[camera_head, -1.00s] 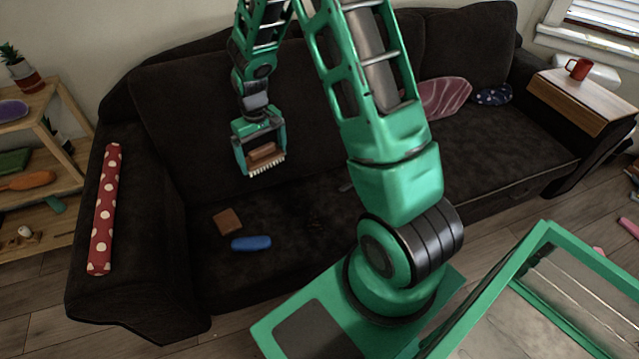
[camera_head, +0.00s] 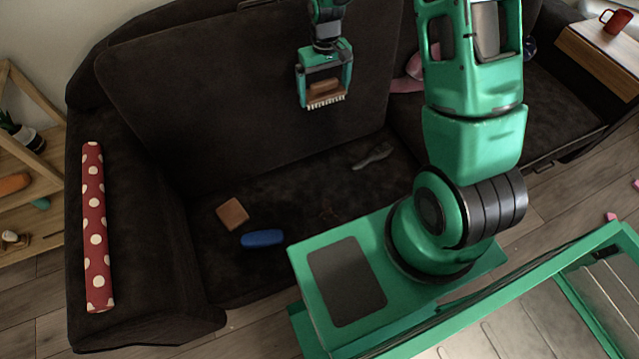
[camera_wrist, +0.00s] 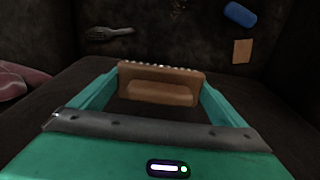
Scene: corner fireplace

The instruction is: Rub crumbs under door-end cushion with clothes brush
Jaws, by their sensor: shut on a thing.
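My gripper (camera_head: 326,97) is shut on a brown wooden clothes brush (camera_head: 323,87), held in front of the sofa's large dark upright back panel (camera_head: 220,90). Its pale bristles point down in the head view. In the wrist view the brush (camera_wrist: 158,85) sits between the fingers, bristles facing away. Below is the sunken dark left seat area (camera_head: 300,190) of the sofa, with small faint reddish specks (camera_head: 328,213) that may be crumbs. The raised right seat (camera_head: 430,130) is partly hidden behind my arm. I cannot tell which end is the door end.
On the left seat lie a tan block (camera_head: 232,213), a blue rounded object (camera_head: 262,239) and a grey brush-like item (camera_head: 373,157). A red polka-dot roll (camera_head: 94,225) lies on the left armrest. A red mug (camera_head: 614,20) stands on the wooden right-arm tray (camera_head: 598,58). Shelves stand left.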

